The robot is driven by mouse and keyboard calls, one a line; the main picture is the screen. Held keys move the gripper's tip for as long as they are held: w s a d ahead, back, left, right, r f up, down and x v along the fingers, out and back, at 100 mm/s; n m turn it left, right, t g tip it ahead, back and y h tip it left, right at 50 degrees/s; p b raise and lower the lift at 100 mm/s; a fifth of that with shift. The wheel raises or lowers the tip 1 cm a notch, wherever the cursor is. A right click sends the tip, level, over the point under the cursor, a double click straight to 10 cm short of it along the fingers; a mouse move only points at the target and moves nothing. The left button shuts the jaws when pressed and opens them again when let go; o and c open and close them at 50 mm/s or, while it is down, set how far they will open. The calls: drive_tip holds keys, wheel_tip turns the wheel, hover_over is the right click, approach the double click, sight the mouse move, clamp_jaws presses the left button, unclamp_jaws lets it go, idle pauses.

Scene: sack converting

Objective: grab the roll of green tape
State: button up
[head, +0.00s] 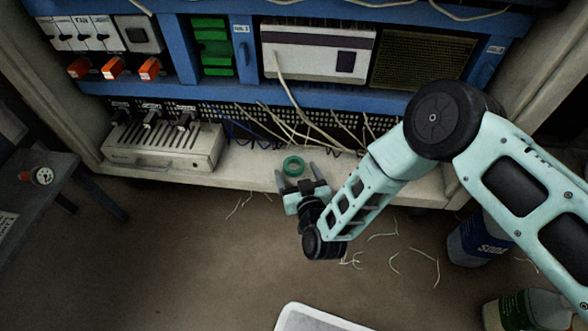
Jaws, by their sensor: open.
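The roll of green tape (293,166) lies on the pale bottom ledge of the cabinet, in the middle of the head view. It is a small green ring with a hole in its centre. My gripper (296,176) is open, with its two dark fingers pointing toward the cabinet. The fingertips are just in front of the tape, close to its near edge, one toward each side. I cannot tell whether they touch it. Nothing shows between the fingers apart from the near side of the roll.
A grey metal unit (165,146) stands on the ledge (245,172) to the left. Loose wires (300,128) hang behind the tape. A white tray (315,318), a bottle (478,240) and a green-labelled container (525,311) are on the floor. A dark table (45,190) stands left.

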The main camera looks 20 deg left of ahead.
sight(292, 159)
drive_tip(key=b+x, duration=0.2)
drive_tip(key=x, duration=0.1)
drive_tip(key=shift+w+f, duration=0.2)
drive_tip(key=shift+f, duration=0.05)
drive_tip(key=shift+w+a+r, duration=0.1)
drive_tip(key=shift+w+a, duration=0.15)
drive_tip(key=shift+w, duration=0.05)
drive_tip(key=c, duration=1)
drive_tip(key=shift+c, duration=0.2)
drive_tip(key=shift+r, duration=0.15)
